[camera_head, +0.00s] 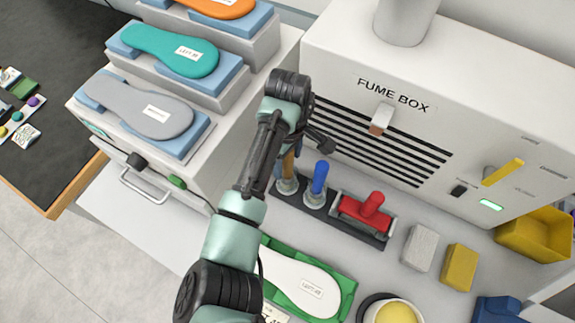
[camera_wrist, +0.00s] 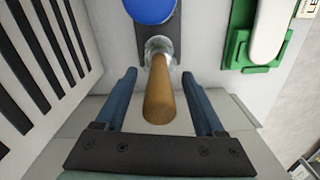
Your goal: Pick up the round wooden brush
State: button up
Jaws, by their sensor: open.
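The round wooden brush shows its tan handle (camera_wrist: 159,92) in the wrist view, standing in a clear round holder (camera_wrist: 158,45). My gripper (camera_wrist: 160,75) is open, with one dark blue finger on each side of the handle and a gap on both sides. In the head view the brush handle (camera_head: 288,165) is partly hidden behind my arm, and its holder sits at the left end of a dark rack (camera_head: 330,222). My gripper (camera_head: 300,150) is mostly hidden behind my wrist there.
The slotted fume box (camera_head: 400,110) rises close behind. A white insole on a green holder (camera_head: 283,292) lies in front. Grey (camera_head: 421,247) and yellow (camera_head: 459,267) blocks stand right.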

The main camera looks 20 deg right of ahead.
jog(key=shift+w+f, duration=0.1)
jog(key=shift+f, duration=0.1)
grip_shut()
dwell(0.3)
